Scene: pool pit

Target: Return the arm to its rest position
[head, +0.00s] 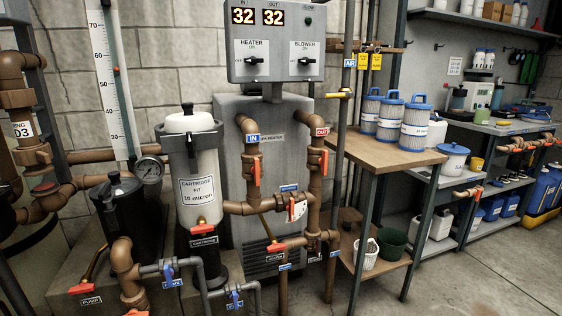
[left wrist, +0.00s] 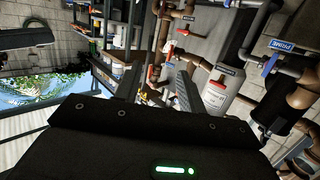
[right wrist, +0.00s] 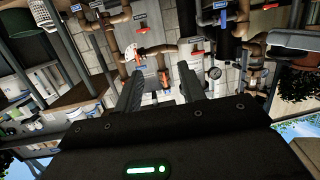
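Neither of my arms shows in the head view. In the left wrist view my left gripper (left wrist: 158,82) has its two dark fingers apart with nothing held between them. It points toward the pipework and the shelving, which appear rotated in that view. In the right wrist view my right gripper (right wrist: 160,82) has its two fingers spread and empty. Pipes and an orange-red valve handle show beyond and between its fingers, apart from it.
The head view shows a grey heater (head: 235,180), a cartridge filter (head: 195,165), a black pump pot (head: 118,215) and brown pipes with red valve handles. Concrete floor (head: 470,285) is clear at lower right.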

